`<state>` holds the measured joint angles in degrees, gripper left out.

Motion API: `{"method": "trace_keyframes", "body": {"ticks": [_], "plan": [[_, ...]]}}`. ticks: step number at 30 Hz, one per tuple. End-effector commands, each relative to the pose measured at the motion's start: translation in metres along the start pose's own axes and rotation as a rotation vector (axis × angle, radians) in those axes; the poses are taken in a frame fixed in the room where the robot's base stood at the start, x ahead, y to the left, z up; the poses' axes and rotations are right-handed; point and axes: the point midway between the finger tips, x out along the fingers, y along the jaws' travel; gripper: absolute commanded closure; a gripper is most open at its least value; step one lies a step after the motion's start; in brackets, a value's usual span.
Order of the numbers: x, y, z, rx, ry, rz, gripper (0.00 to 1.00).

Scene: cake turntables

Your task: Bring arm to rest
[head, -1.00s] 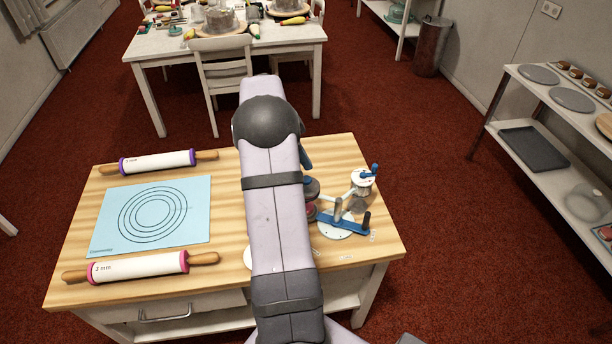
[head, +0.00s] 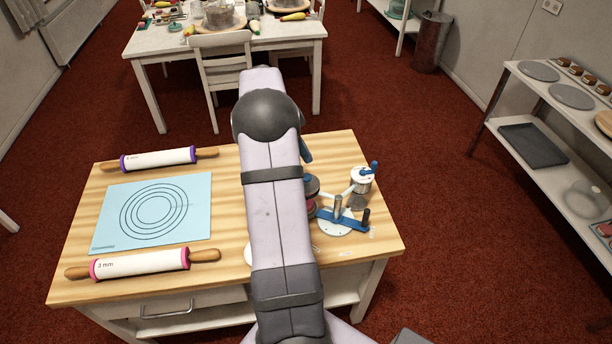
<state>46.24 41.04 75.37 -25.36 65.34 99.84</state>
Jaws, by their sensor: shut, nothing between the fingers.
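My arm (head: 275,215) stretches from the bottom of the head view up across the middle of the worktable. Its dark round elbow joint (head: 266,115) is above the table's far edge in the picture. My gripper is not visible, so its fingers cannot be seen. A small blue part (head: 305,150) shows at the arm's right edge; I cannot tell what it belongs to. Just right of the arm, a white round base with a blue bar (head: 345,220) and a white device with a blue knob (head: 362,180) stand on the table. Dark round pieces (head: 311,186) are partly hidden by the arm.
The wooden worktable (head: 225,270) bears a blue mat (head: 110,215) with printed circles, a purple-ringed rolling pin (head: 158,158) and a pink-ringed one (head: 140,263). A cluttered white table (head: 150,45) and chair (head: 222,65) stand behind. A shelf (head: 548,85) is at right, with open floor between.

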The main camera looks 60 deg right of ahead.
Motion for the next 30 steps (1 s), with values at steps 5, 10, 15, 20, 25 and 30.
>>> {"method": "trace_keyframes", "body": {"ticks": [5, 10, 15, 20, 25, 30], "plan": [[0.0001, 0.0000, 0.0000, 0.000, 0.000, 0.000, 1.00], [0.0001, 0.0000, 0.0000, 0.000, 0.000, 0.000, 1.00], [0.0001, 0.0000, 0.0000, 0.000, 0.000, 0.000, 1.00], [0.0001, 0.0000, 0.0000, -0.003, 0.000, 0.000, 1.00], [0.0000, -0.0002, 0.0001, -0.096, 0.000, -0.001, 1.00], [-0.0001, -0.0079, 0.0021, -0.346, -0.003, -0.033, 1.00]]}}
